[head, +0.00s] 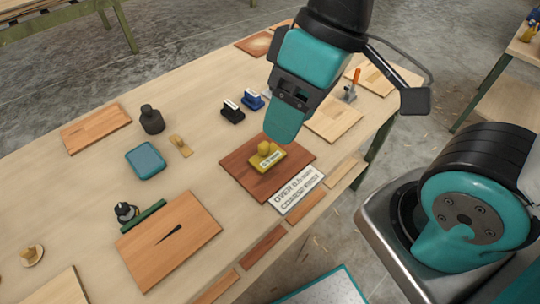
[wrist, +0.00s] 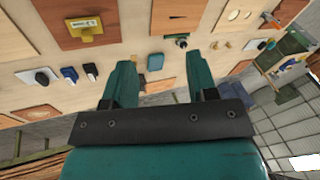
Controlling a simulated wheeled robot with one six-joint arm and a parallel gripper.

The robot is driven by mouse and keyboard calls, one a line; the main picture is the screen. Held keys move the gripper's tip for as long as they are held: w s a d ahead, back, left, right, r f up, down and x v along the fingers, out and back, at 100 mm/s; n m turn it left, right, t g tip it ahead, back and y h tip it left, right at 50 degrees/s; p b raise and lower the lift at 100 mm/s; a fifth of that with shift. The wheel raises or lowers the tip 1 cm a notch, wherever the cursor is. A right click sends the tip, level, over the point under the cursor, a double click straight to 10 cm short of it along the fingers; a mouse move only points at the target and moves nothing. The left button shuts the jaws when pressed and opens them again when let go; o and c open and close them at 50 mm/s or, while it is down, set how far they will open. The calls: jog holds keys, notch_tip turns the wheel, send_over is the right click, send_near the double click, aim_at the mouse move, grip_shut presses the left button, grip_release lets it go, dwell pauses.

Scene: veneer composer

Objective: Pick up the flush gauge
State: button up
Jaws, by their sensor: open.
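A yellow block with a rounded knob and a white label, which looks like the flush gauge (head: 266,157), sits on a reddish-brown wood board (head: 236,172). In the wrist view the yellow block (wrist: 85,31) is at the upper left, on its board (wrist: 55,14). My gripper (head: 284,122) hangs above the table, just above and right of the yellow block in the head view and apart from it. In the wrist view my gripper (wrist: 160,78) has its two teal fingers spread with nothing held between them. The head view shows its fingers nearly edge-on.
A printed white sign (head: 297,189) lies at the board's front right. A black labelled block (head: 232,111) and a blue one (head: 252,99) stand behind it. A teal pad (head: 146,161), a dark bottle (head: 152,120) and several wood panels are spread around. Bare tabletop lies left of the board.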

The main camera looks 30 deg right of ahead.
jog(key=n+h+b, duration=0.4)
jog(key=n+b, duration=0.5)
jog(key=n, duration=0.6)
send_over(264, 144)
jog(key=f, duration=2.2)
jog(key=shift+w+a+f, duration=0.2)
jog(key=shift+s+d+f+p, duration=0.1)
jog(key=shift+f+p, duration=0.05)
jog(key=shift+f, duration=1.25)
jog(key=shift+s+d+f+p, duration=0.1)
jog(key=shift+f+p, duration=0.05)
jog(key=shift+f, duration=1.2)
grip_shut()
